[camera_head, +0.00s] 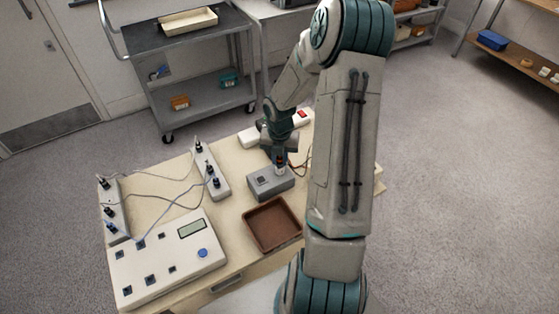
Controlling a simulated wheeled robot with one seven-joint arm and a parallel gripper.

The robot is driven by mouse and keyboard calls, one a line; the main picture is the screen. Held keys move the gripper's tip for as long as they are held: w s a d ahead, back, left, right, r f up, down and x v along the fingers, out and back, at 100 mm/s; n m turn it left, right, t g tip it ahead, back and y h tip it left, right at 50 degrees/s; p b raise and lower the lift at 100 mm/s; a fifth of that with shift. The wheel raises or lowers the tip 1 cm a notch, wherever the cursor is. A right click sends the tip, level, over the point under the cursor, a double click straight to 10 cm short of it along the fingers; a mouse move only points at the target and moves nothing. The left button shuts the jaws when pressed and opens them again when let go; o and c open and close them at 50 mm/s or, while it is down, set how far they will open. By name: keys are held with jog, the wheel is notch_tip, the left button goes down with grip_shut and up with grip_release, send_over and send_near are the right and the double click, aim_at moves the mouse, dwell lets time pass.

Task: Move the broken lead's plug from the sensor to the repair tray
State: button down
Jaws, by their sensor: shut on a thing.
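My gripper (280,156) points down over a small grey box (262,184), which may be the sensor. It is shut on a small plug with an orange part (281,162), just above or at the box's top. I cannot tell whether the plug touches the box. A thin dark and reddish lead shows to the right of the gripper, partly hidden by my arm. A brown, shallow tray (272,228), likely the repair tray, lies in front of the box and looks empty.
A white console (165,262) with a display stands at the front left. Two grey connector strips (212,172) (112,208) carry several dark plugs and loose leads. A white power strip (257,135) with a red switch lies behind. A grey cart (195,70) stands beyond the table.

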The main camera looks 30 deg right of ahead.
aim_at(280, 158)
jog(key=shift+n+p, duration=1.6)
jog(key=shift+n, duration=0.1)
dwell(0.5)
jog(key=shift+r+p, duration=0.75)
jog(key=shift+p, duration=0.65)
dwell(1.1)
jog(key=shift+r, duration=0.1)
jog(key=shift+r+p, duration=1.75)
jog(key=shift+p, duration=0.2)
jog(key=shift+f, duration=0.1)
